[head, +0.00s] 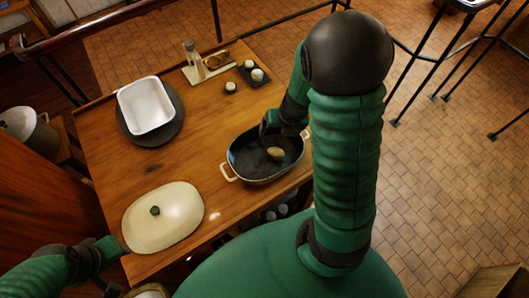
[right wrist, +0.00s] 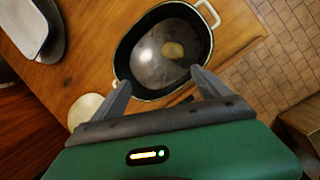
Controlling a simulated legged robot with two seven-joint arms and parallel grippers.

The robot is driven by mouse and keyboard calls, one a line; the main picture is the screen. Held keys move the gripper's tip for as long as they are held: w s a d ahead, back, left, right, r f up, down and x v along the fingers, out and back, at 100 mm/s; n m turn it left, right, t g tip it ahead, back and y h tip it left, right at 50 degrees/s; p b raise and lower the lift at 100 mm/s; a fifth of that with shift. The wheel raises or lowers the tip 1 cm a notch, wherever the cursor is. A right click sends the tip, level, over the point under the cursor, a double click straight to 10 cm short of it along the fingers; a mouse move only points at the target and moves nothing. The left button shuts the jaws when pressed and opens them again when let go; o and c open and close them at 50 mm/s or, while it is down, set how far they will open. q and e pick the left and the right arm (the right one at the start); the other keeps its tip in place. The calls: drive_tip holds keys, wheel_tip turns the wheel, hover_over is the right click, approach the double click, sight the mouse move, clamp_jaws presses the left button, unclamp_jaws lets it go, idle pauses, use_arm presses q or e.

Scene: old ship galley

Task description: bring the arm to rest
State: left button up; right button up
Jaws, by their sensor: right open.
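My right gripper (head: 283,128) is over the back rim of an oval dark-lined pot (head: 250,172) with cream handles. In the right wrist view, the jaws (right wrist: 158,90) are open with nothing between them, and the pot (right wrist: 128,48) lies beyond the fingertips. A small pale yellowish lump (head: 276,153) sits inside the pot, apart from the jaws; it also shows in the right wrist view (right wrist: 173,50). My left arm comes in at the lower left, and its gripper (head: 112,250) is near the cream lid's edge; its fingers are not clear.
The wooden table (head: 110,165) holds a cream oval lid (head: 165,222) with a dark knob, a white dish (head: 146,106) on a round dark board (head: 180,128), and a small dark tray (head: 246,70) with pale pieces. A rail (head: 120,17) runs behind.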

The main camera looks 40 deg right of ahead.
drive_tip(key=s+a+f+m+b, duration=0.2)
drive_tip(key=a+f+m+b, duration=0.2)
drive_tip(key=m, duration=1)
drive_tip(key=s+a+f+m+b, duration=0.1)
drive_tip(key=a+f+m+b, duration=0.3)
drive_tip(key=a+m+b, duration=0.5)
drive_tip(key=a+m, duration=0.2)
drive_tip(key=m, duration=0.3)
drive_tip(key=shift+s+a+f+m+g+b, duration=0.25)
drive_tip(key=shift+s+f+m+g+b, duration=0.05)
drive_tip(key=shift+s+m+b, duration=0.1)
drive_tip(key=shift+a, duration=0.35)
drive_tip(key=shift+d, duration=0.25)
